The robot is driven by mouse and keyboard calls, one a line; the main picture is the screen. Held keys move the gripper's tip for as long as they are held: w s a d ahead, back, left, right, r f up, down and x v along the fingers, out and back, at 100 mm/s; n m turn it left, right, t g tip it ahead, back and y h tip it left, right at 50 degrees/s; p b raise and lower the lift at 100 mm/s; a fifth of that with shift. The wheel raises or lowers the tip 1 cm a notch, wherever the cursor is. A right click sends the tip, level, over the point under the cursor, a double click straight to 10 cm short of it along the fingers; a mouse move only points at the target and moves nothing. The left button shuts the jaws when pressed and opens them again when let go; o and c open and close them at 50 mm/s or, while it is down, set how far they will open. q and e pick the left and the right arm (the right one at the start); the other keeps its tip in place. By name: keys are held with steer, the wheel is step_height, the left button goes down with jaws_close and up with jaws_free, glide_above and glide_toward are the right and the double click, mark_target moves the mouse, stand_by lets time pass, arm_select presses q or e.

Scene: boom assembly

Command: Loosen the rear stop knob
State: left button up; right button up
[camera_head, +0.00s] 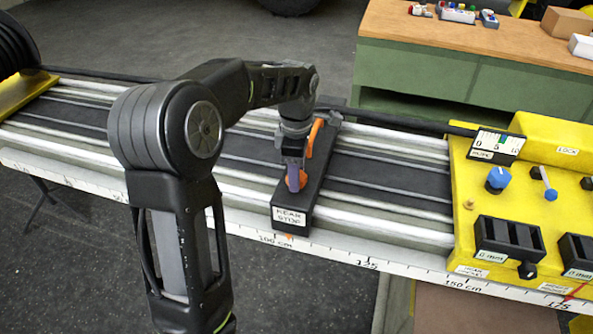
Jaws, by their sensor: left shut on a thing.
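The rear stop (290,217) is a black block with a white "REAR STOP" label, lying across the rail in the middle of the head view. My left gripper (296,176) comes down onto its top from behind and is shut on the rear stop knob. The knob is almost wholly hidden by the fingers; small orange and purple parts show there, and I cannot tell which belong to the knob. My right gripper is not in view.
The silver rail (390,222) runs left to right with a white centimetre scale (335,250) along its front. A yellow control panel (467,190) with a blue knob (498,179) and black blocks stands at the right. A green workbench (440,72) is behind.

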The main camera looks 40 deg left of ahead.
arm_select(q)
steer(key=shift+n, duration=1.2)
steer(key=o, duration=1.4)
steer(key=shift+c, duration=0.2)
step_height(320, 180, up, 8)
steer(key=shift+f, duration=0.1)
steer(key=shift+s, duration=0.1)
